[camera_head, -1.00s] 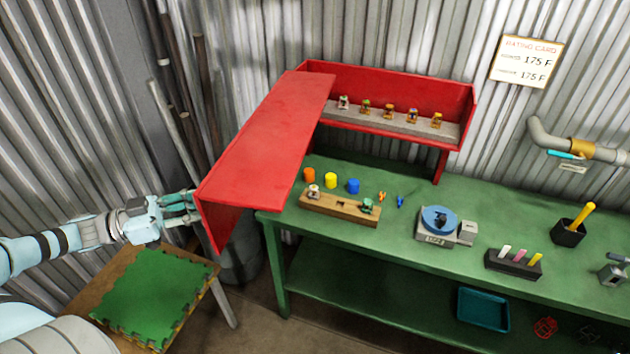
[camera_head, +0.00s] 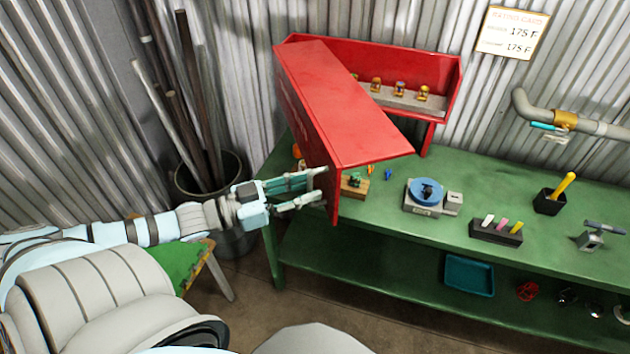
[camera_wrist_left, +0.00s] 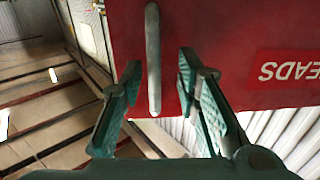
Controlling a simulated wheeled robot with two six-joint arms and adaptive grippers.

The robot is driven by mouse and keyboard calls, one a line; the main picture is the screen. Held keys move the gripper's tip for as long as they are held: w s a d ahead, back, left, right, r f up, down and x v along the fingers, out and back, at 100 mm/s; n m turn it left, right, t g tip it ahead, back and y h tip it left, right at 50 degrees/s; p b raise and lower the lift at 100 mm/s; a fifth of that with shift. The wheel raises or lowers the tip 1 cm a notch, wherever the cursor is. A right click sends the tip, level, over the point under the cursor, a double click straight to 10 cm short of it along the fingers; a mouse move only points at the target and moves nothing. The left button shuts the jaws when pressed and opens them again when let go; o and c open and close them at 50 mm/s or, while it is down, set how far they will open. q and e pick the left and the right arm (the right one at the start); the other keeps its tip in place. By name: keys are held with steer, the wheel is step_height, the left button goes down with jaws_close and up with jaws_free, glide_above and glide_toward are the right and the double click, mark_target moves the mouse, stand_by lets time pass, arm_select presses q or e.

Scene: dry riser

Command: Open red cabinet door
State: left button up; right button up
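The red cabinet (camera_head: 440,72) stands at the back of the green workbench. Its red door (camera_head: 345,105) is hinged at the cabinet's left and stands partly open, its free edge reaching toward the front right. In the left wrist view the grey bar handle (camera_wrist_left: 153,55) is on the door's red face, left of an upside-down label ending in "EADS". My left gripper (camera_head: 319,186) is at the door's outer face near its free edge. Its teal fingers (camera_wrist_left: 158,72) are apart, one on each side of the handle, with gaps visible. My right gripper is not in view.
The green workbench (camera_head: 400,235) carries a round blue-topped device (camera_head: 426,191), a wooden block (camera_head: 355,187) and a marker holder (camera_head: 496,231). A bin with pipes (camera_head: 210,185) stands left of the bench. A small table with a green mat (camera_head: 183,260) is partly behind my arm.

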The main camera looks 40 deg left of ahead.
arm_select(q)
steer(key=s+a+m+g+h+p, duration=0.3)
steer(key=s+a, duration=0.5)
steer(key=a, duration=0.1)
steer(key=shift+h, duration=0.4)
steer(key=b+x, duration=0.3)
steer(key=x, duration=0.1)
steer(key=b+x, duration=0.3)
steer(key=x, duration=0.2)
steer(key=b+x, duration=0.3)
steer(key=x, duration=0.1)
steer(key=shift+w+d+r, duration=0.1)
steer(key=shift+d+r, duration=0.2)
steer(key=shift+d, duration=0.05)
steer(key=shift+w+d+r, duration=0.2)
steer(key=shift+w+d, duration=0.05)
steer(key=shift+d+r, duration=0.1)
steer(key=shift+r, duration=0.1)
